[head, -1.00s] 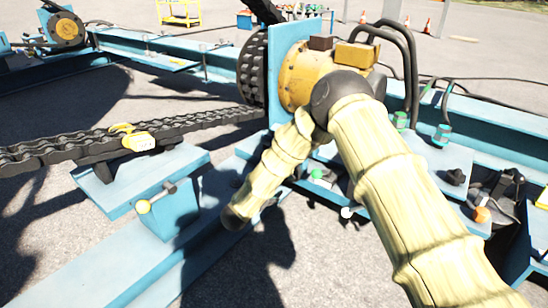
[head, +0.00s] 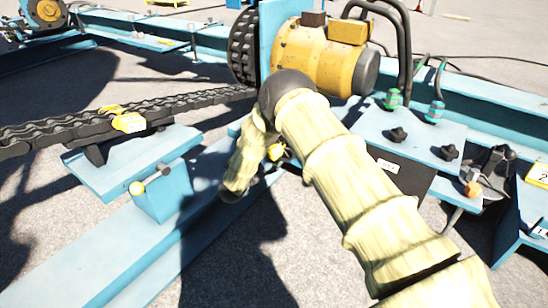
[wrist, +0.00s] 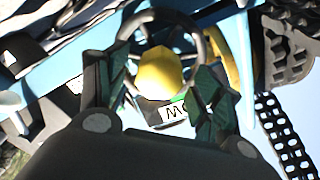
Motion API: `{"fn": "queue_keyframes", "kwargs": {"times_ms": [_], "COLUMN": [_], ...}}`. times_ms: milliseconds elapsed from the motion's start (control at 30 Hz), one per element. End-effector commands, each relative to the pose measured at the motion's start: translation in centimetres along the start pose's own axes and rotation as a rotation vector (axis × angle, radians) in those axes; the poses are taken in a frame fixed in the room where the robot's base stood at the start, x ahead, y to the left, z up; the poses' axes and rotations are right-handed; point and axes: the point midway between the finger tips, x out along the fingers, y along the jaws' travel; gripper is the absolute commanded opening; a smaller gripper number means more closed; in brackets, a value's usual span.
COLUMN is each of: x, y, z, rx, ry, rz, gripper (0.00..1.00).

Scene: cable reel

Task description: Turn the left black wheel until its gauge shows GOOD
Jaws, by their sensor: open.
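In the wrist view, my gripper (wrist: 160,100) is open, its two dark green-padded fingers on either side of a yellow rounded hub (wrist: 160,74). A dark wheel rim (wrist: 158,14) arches around the hub, and the fingers overlap its sides; I cannot tell whether they touch it. A white gauge label (wrist: 176,113) with a green strip shows behind, upside down and partly covered; its letters look like part of LOW. A small white label (head: 388,166) on a dark panel is too small to read.
A yellow motor (head: 322,60) with black hoses stands behind my arm. A heavy chain (head: 60,134) runs left over a blue bracket (head: 120,165). Black knobs (head: 398,134) sit on a blue plate at right.

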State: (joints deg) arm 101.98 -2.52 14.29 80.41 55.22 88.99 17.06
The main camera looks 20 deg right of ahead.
Motion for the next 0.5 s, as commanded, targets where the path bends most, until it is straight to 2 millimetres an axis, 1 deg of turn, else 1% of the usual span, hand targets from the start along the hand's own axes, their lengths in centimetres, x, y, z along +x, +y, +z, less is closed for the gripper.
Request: {"fn": "queue_keyframes", "kwargs": {"times_ms": [33, 100, 200, 333, 500], "x": [0.8, 1.6, 2.4, 2.9, 3.0], "y": [0.2, 0.1, 0.0, -0.1, -0.1], "z": [0.2, 0.1, 0.1, 0.0, 0.0], "rx": [0.002, 0.003, 0.002, 0.001, 0.0], "ry": [0.002, 0.001, 0.001, 0.0, -0.001], "rz": [0.0, 0.0, -0.001, -0.002, -0.002], "gripper": [0.67, 0.67, 0.67, 0.67, 0.67]}}
